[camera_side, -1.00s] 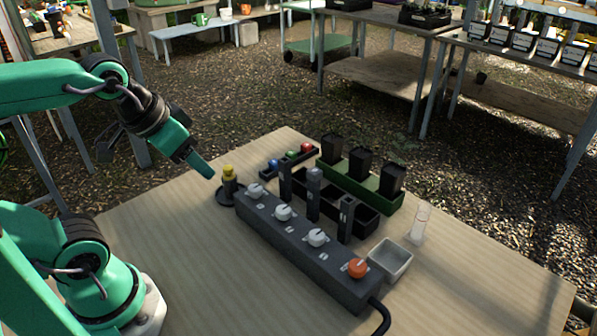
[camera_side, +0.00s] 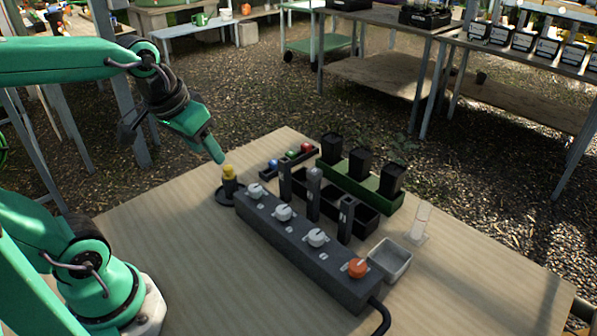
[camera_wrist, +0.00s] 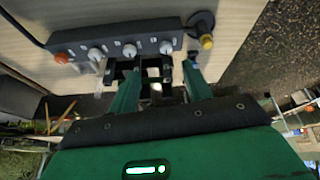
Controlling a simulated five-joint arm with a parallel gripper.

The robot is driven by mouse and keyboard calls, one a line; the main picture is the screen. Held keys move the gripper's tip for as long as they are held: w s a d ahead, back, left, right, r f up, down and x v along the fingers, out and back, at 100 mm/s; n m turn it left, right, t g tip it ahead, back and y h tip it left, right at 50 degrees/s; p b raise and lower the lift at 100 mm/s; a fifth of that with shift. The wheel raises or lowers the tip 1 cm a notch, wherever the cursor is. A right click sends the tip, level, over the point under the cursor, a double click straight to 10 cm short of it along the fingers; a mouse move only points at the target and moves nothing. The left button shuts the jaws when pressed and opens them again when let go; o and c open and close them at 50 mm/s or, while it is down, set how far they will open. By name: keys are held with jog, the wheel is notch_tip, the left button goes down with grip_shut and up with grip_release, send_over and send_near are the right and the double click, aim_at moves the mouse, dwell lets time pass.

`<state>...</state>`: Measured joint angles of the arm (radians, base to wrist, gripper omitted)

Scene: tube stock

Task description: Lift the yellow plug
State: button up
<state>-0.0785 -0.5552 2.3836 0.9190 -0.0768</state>
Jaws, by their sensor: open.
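The yellow plug (camera_side: 229,172) stands upright in a round black base (camera_side: 225,196) at the left end of the grey control box. In the wrist view the plug (camera_wrist: 206,42) shows at upper right, beyond the right fingertip and outside the gap between the fingers. My gripper (camera_side: 219,158) is just above and left of the plug in the side view. In the wrist view my gripper (camera_wrist: 160,70) is open, with nothing held between its two green fingers. In the side view one finger hides the other. I cannot tell whether it touches the plug.
The grey box (camera_side: 300,250) carries white knobs and an orange knob (camera_side: 358,267). Behind it stand black uprights, a dark tray, and a green rack (camera_side: 372,187) with black pots. A small grey bin (camera_side: 390,260) and a clear tube (camera_side: 421,218) are at right. The front left tabletop is bare.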

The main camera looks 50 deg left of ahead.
jog(key=w+a+f+n+g, duration=0.3)
jog(key=w+a+f+n, duration=0.1)
jog(key=w+a, duration=0.35)
jog(key=n+g, duration=0.2)
jog(key=n, duration=0.1)
send_over(228, 167)
jog(key=f, duration=0.6)
jog(key=shift+a, duration=0.2)
jog(key=shift+f, duration=1.25)
jog(key=shift+d+f, duration=0.15)
jog(key=shift+f, duration=2.45)
grip_shut()
